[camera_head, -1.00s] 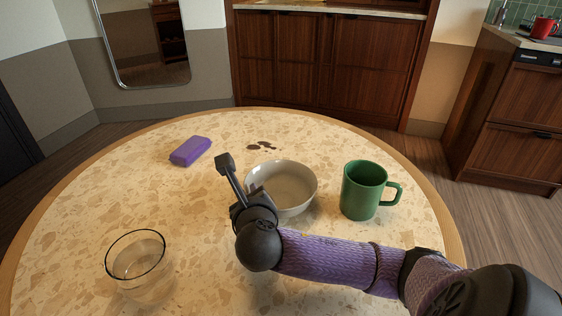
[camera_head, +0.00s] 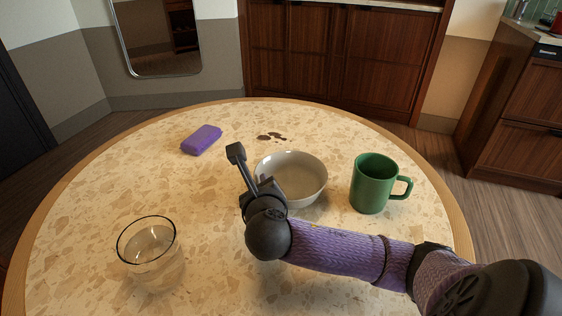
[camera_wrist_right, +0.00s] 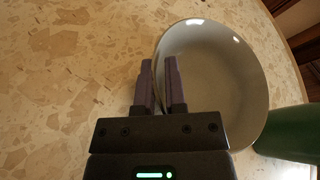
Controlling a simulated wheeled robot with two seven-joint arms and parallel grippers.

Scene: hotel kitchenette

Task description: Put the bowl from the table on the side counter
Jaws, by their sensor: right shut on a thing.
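The pale grey bowl (camera_head: 300,180) stands on the round speckled table (camera_head: 215,215). My right gripper (camera_head: 252,172) is at the bowl's left side, and its arm comes in from the lower right. In the right wrist view, the fingers (camera_wrist_right: 160,75) straddle the rim of the bowl (camera_wrist_right: 215,85), one inside and one outside, shut on the wall. The bowl looks empty and level; I cannot tell whether it is lifted. A counter (camera_head: 530,32) shows at the far right, partly cut off. My left gripper is out of view.
A green mug (camera_head: 372,185) stands close to the bowl's right and shows in the wrist view (camera_wrist_right: 290,135). A glass (camera_head: 150,255) stands front left, a purple case (camera_head: 201,140) back left. Dark spots (camera_head: 272,136) lie behind the bowl. Wooden cabinets (camera_head: 340,60) stand beyond the table.

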